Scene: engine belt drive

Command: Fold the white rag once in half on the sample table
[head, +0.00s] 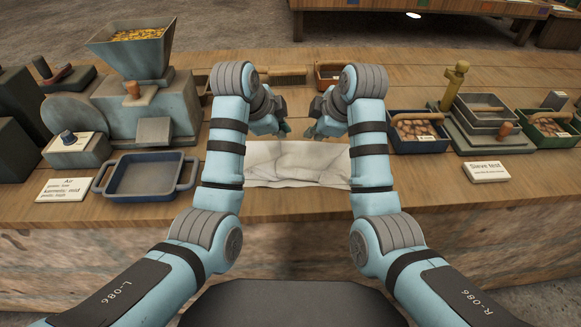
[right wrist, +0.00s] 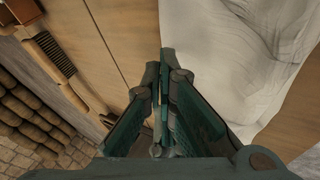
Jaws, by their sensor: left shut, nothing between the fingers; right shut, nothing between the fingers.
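The white rag (head: 290,165) lies on the wooden table between my two arms, wider than deep and wrinkled, with raised creases. My arms cover its left and right ends, so I cannot tell how its layers lie. My left gripper (head: 284,131) is shut and empty just behind the rag's far edge. My right gripper (head: 311,132) is shut and empty close beside it on the right. In the right wrist view the right gripper (right wrist: 163,60) points at the table beside the rag (right wrist: 225,50), with no cloth between its fingers.
A blue tray (head: 146,178) and a grey machine with a hopper (head: 135,55) stand on the left. A brush (head: 275,76) and a small box (head: 328,75) lie at the back. Crates of brown pieces (head: 418,132) and a sieve stand (head: 488,115) are on the right.

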